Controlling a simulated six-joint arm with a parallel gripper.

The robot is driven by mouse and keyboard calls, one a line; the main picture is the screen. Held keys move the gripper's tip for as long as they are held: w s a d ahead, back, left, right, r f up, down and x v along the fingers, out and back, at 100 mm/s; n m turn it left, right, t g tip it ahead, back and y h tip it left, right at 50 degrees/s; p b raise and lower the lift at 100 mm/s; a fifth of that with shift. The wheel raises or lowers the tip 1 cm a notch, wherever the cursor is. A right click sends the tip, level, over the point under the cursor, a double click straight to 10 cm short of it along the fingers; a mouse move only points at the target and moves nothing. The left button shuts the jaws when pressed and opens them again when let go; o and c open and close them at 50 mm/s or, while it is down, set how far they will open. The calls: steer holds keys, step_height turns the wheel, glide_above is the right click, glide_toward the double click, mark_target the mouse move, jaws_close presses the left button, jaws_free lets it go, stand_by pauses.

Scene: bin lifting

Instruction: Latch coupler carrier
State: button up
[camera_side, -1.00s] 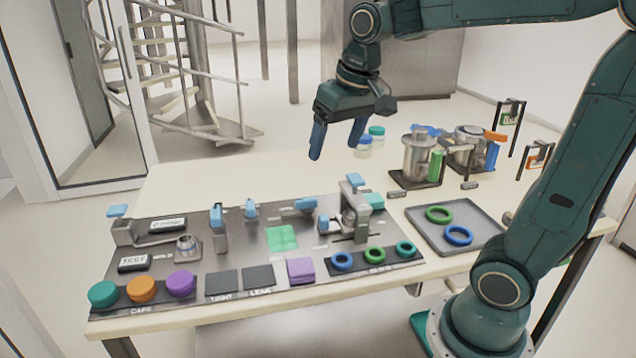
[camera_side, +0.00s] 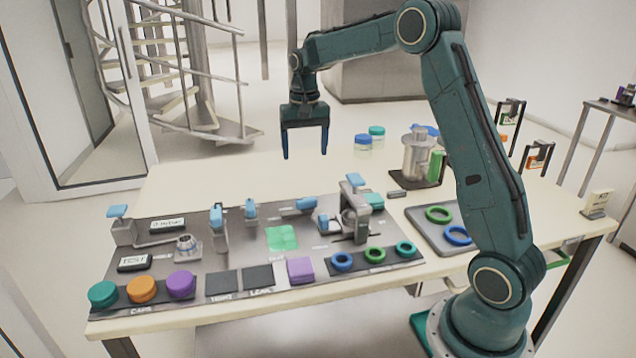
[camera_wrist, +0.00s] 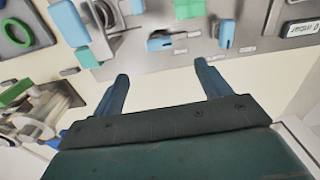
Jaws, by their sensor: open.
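My gripper (camera_side: 305,154) is open and empty, pointing down above the bare back part of the table, behind the grey fixture panel (camera_side: 140,278). In the wrist view its two fingers (camera_wrist: 162,70) are spread, with the panel beyond them. A metal coupler-like fixture (camera_side: 355,213) with a blue handle on top (camera_side: 352,180) stands at the panel's right; I cannot tell whether it is latched. Several blue levers are on the panel, among them one at centre (camera_side: 306,204) and one upright at left (camera_side: 217,217). My gripper touches none of them.
Orange and other coloured caps (camera_side: 141,289) line the front left, with coloured rings (camera_side: 374,255) at the front right. A tray (camera_side: 424,232) holds green and blue rings. A metal pot (camera_side: 417,160) and capped jars (camera_side: 363,142) stand behind. The table's back left is clear.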

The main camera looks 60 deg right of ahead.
mark_target(306, 199)
steer(key=shift+w+d+f, duration=0.35)
steer(key=shift+d+f, duration=0.25)
steer(key=shift+f, duration=0.05)
steer(key=shift+f, duration=0.15)
step_height(306, 199, down, 14)
steer(key=shift+r, duration=0.25)
stand_by(0.3)
steer(key=c, duration=1.4)
